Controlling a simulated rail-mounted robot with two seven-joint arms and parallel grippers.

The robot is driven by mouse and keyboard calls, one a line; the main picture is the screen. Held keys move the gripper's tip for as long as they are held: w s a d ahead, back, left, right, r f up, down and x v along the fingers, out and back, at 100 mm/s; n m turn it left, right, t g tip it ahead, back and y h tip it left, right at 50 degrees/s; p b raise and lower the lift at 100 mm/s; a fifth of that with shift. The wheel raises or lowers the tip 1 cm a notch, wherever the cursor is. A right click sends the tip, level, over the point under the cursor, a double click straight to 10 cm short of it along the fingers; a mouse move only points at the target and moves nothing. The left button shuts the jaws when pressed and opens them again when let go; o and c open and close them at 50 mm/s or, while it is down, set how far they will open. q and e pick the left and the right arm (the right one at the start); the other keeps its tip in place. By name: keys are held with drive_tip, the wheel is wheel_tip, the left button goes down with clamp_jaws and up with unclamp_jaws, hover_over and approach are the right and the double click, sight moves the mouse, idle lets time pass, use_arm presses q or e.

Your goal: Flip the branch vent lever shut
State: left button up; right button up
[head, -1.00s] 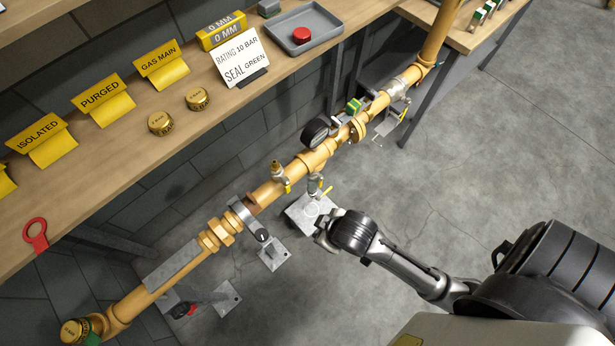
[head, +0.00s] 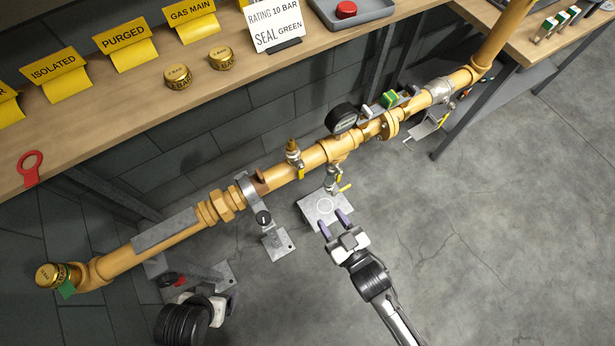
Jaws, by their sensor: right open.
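A yellow gas pipe (head: 312,157) runs diagonally across the view. Two small valves with yellow levers sit on it; I cannot tell from any label which is the branch vent. One valve, with a brass top (head: 292,147), has its lever (head: 300,172) pointing down. The other valve (head: 332,178) hangs at the pipe's near side, its lever (head: 345,188) sticking out to the right. My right gripper (head: 333,222) is open and empty, its two dark fingertips below that second valve, apart from its lever. My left gripper (head: 217,302) shows partly at the lower left; its fingers are unclear.
A grey plate with a circle (head: 318,208) lies behind my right fingertips. A round black gauge (head: 341,118) and a clamp stand (head: 263,218) flank the valves. A wooden bench (head: 130,90) carries yellow signs. Floor at the right is clear.

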sight(302, 176)
drive_tip(key=b+x, duration=0.2)
drive_tip(key=x, duration=1.1)
drive_tip(key=shift+r, duration=0.1)
drive_tip(key=shift+w+a, duration=0.2)
drive_tip(key=shift+w, duration=0.05)
drive_tip(key=shift+c, duration=0.3)
drive_tip(key=c, duration=0.6)
clamp_jaws()
